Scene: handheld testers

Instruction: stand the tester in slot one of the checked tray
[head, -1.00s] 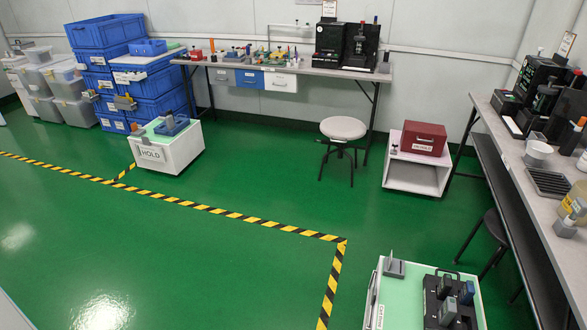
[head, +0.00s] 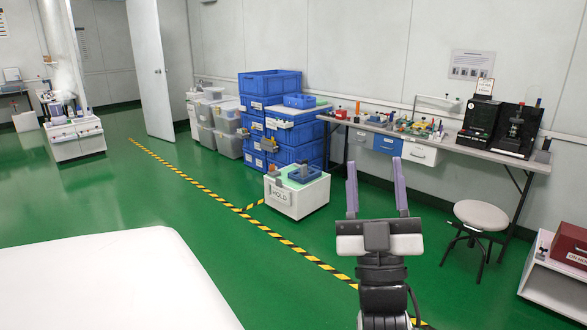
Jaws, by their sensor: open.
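My gripper (head: 375,163) is open and empty, raised upright in front of me, with its two purple fingers apart and only floor and furniture behind them. I cannot make out for sure the tester or the checked tray in this view. A blue tray (head: 314,176) with a grey upright item in it sits on the white HOLD box (head: 290,203), beyond the gripper to the left. Its slots and any label are too small to read.
A long bench (head: 455,143) with tools and black machines runs along the back wall. Blue crates (head: 270,84) stack left of it. A round stool (head: 481,215) and a white shelf unit (head: 552,279) with a red case stand right. Green floor is open at left.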

